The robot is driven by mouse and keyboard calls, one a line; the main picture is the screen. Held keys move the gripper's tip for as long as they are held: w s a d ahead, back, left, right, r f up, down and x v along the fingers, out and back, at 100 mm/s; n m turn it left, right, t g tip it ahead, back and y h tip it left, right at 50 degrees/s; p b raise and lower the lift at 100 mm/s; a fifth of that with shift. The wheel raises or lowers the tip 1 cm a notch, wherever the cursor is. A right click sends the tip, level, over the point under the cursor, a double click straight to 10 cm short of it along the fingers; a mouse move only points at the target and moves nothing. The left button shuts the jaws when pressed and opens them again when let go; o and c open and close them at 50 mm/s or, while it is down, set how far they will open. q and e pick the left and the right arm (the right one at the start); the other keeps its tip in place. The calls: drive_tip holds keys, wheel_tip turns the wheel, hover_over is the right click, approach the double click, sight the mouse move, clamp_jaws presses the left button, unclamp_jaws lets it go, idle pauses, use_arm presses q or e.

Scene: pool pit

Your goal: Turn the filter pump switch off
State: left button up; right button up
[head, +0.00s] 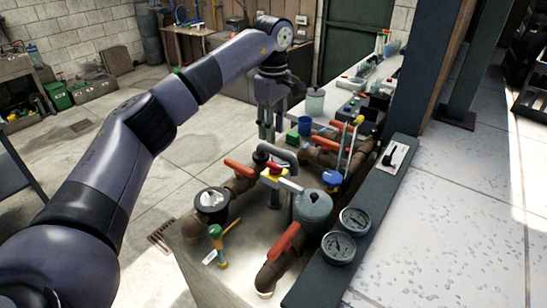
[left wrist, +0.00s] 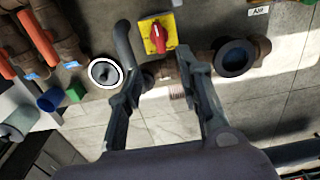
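A red rotary knob on a yellow plate, which looks like the pump switch (head: 276,170), is among the pipes in the middle of the head view. It also shows at the top of the left wrist view (left wrist: 158,33), with the knob pointing roughly up and down in the picture. No label on it can be read. My left gripper (head: 268,136) points down behind the pipework, apart from the switch. In the left wrist view its two fingers (left wrist: 164,72) are spread and empty, with the switch beyond their tips. My right gripper is not in view.
Brown pipes with red-orange handles (head: 240,168), a grey-green canister (head: 313,208) and a black-rimmed round fitting (head: 211,201) crowd around the switch. Two gauges (head: 339,247) and a white plate with a dark lever (head: 395,155) are on the right ledge. Open floor is at left.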

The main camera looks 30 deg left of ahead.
sight(273, 163)
use_arm(q)
wheel_tip(273, 163, down, 10)
drive_tip(key=shift+f+p, duration=0.15)
drive_tip(key=shift+p, duration=1.05)
clamp_jaws()
